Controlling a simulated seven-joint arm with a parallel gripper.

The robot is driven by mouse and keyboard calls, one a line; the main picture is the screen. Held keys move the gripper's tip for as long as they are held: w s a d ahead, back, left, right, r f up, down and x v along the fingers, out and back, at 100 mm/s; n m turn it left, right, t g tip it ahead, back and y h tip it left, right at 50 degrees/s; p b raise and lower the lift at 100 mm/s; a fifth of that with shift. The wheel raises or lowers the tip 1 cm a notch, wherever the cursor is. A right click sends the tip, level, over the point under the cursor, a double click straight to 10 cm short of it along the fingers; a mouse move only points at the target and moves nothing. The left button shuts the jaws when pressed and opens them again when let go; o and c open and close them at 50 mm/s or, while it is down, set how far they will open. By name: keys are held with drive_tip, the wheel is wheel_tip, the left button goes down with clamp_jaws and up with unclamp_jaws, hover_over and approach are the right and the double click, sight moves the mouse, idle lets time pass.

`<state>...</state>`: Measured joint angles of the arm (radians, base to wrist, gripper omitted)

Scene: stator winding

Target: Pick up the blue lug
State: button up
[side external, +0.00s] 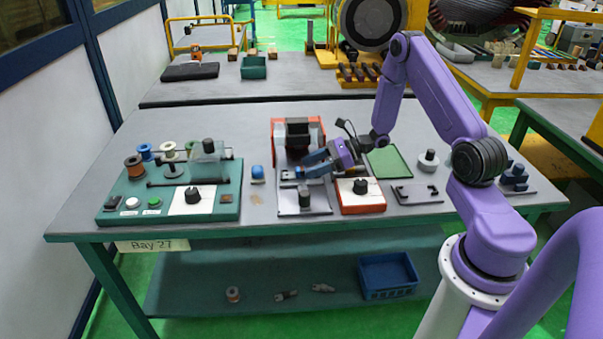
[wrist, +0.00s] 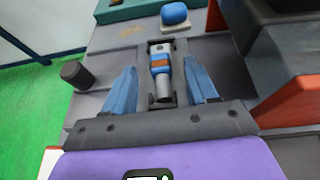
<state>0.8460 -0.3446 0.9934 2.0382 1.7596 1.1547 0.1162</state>
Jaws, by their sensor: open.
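The lug (wrist: 160,66) is a grey metal piece with a blue sleeve and an orange band, lying lengthwise on a grey holder in the wrist view. My gripper (side external: 304,164) is low over the bench at the grey plate in front of the red and white machine. Its two blue fingers are open. In the wrist view one finger (wrist: 121,92) is left of the lug and the other finger (wrist: 199,82) is right of it, with a gap on each side. In the side view the fingers largely hide the lug.
A dark upright post (side external: 304,198) stands close in front of my gripper. The red and white machine (side external: 297,133) is behind it. A rounded blue piece (side external: 257,172) on a pale base is to the left. A red and white box (side external: 361,203) with a black knob is to the right.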

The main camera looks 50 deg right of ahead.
drive_tip(key=shift+x, duration=0.9)
clamp_jaws()
